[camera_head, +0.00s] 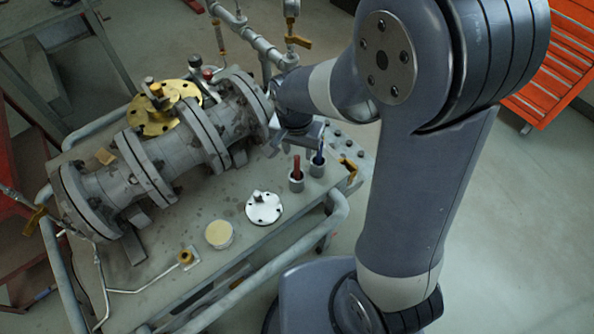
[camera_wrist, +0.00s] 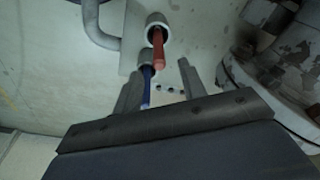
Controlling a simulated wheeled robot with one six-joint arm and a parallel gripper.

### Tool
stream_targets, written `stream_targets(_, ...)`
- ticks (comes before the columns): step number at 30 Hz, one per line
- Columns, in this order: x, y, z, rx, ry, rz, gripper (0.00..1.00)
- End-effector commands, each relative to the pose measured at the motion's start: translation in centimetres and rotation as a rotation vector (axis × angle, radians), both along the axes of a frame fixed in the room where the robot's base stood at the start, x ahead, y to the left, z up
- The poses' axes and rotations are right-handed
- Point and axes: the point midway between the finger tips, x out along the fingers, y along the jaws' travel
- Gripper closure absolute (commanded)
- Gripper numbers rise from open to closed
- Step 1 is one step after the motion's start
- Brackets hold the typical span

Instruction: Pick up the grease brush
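Two upright handled tools stand in grey cups on the cart. One has a red handle (camera_head: 296,164) and the other a blue handle (camera_head: 319,156); I cannot tell from the frames which is the grease brush. Both show in the wrist view, the red handle (camera_wrist: 158,46) farther out and the blue handle (camera_wrist: 147,85) closer in. My gripper (camera_wrist: 160,68) is open and empty, its fingers spread to either side of the blue handle, apart from it. In the head view my gripper is partly hidden by my arm, just above the cups.
The flanged grey valve body (camera_head: 150,170) lies across the cart to the left. A white flange disc (camera_head: 263,208) and a tan-topped tin (camera_head: 219,234) sit in front. A cart rail (camera_head: 335,215) runs along the near edge. An orange tool cabinet (camera_head: 560,70) stands right.

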Motion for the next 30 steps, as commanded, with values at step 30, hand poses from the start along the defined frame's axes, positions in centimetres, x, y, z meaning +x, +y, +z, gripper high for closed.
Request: stream_targets(30,-0.1,0.1,-5.0,0.0,0.0,0.001,0.83)
